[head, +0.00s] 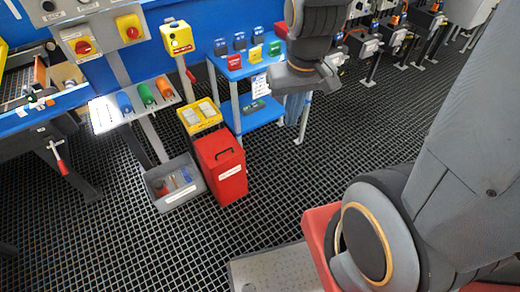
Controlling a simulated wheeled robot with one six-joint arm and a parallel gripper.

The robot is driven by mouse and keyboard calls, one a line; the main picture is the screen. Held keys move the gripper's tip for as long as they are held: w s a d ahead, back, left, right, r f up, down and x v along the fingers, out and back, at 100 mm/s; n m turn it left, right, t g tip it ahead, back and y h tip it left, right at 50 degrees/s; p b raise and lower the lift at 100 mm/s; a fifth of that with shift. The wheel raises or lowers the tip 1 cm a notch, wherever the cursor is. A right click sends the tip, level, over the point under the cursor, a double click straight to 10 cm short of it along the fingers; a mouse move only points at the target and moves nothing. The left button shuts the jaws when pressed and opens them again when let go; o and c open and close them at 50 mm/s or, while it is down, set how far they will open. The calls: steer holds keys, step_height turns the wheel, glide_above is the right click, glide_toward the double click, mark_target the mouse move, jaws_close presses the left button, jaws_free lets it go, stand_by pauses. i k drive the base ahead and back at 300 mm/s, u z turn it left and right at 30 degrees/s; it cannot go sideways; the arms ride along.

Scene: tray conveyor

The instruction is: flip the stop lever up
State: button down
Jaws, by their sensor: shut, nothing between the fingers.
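A lever with a red grip (63,167) hangs on the side of the conveyor frame at the far left. Its grip end points down. It looks like the stop lever, but no label on it is readable. My gripper (300,82) is at the upper middle, in front of the blue table and far to the right of the lever. It is shut and touches nothing I can make out. Its fingertips are small and hard to separate in this view.
A panel with red rotary knobs (82,46) is at the upper left. A sloped shelf (104,114) holds coloured cylinders. A grey bin (178,198), a red box (228,184) and a blue table (232,73) stand right of the lever. Grated floor (110,240) is clear in front.

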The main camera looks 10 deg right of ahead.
mark_target(60, 162)
steer(key=u, duration=0.85)
steer(key=i, duration=0.65)
steer(key=u, duration=0.15)
